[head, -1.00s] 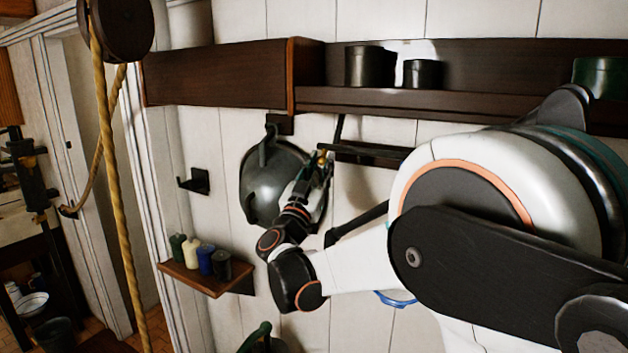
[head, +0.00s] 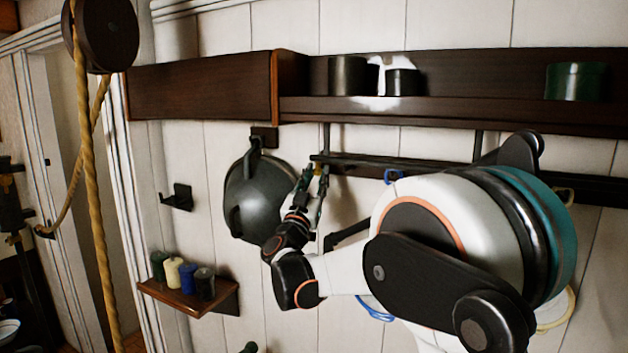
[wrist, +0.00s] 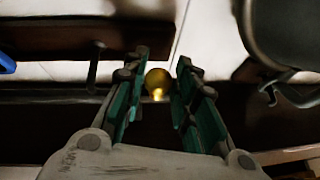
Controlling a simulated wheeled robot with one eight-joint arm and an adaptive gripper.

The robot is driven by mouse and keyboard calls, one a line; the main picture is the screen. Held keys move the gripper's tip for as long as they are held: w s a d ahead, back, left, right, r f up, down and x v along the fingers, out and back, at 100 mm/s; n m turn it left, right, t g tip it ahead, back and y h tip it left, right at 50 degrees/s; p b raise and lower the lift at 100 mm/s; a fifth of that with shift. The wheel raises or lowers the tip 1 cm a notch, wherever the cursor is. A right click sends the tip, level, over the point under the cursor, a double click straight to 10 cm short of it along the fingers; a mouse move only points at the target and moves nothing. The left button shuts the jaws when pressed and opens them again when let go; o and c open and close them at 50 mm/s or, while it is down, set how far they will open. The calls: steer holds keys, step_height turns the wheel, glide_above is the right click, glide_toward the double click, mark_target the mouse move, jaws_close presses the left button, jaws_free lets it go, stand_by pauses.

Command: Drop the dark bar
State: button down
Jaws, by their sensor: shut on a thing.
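The dark bar (head: 360,164) runs level along the white plank wall, just under the dark shelf. My gripper (head: 317,174) is at its left end, with its fingers pointing up. In the wrist view, a round brass knob (wrist: 157,80) sits between the two green-padded fingers of my gripper (wrist: 160,82), which are shut on it. The knob seems to belong to the bar, but the joint between them is hidden. The right part of the bar is partly hidden behind my arm.
A dark pan (head: 258,198) hangs close left of my gripper. The shelf (head: 400,108) above carries dark tins. A small ledge (head: 190,298) with several coloured jars is at lower left. A rope (head: 92,200) hangs at far left. Blue cord (head: 375,310) shows below my arm.

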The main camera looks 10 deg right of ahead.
steer(key=shift+w+d, duration=0.1)
steer(key=shift+d, duration=0.1)
steer(key=c, duration=1.7)
jaws_free()
steer(key=o, duration=0.4)
steer(key=shift+w+d+f, duration=0.1)
steer(key=shift+w+d, duration=0.05)
steer(key=shift+w, duration=0.05)
steer(key=shift+w+d+f, duration=0.1)
steer(key=shift+w+d, duration=0.05)
steer(key=shift+s+a, duration=0.25)
steer(key=v, duration=1.1)
steer(key=shift+s+a, duration=0.15)
steer(key=shift+s, duration=0.2)
steer(key=shift+f, duration=0.15)
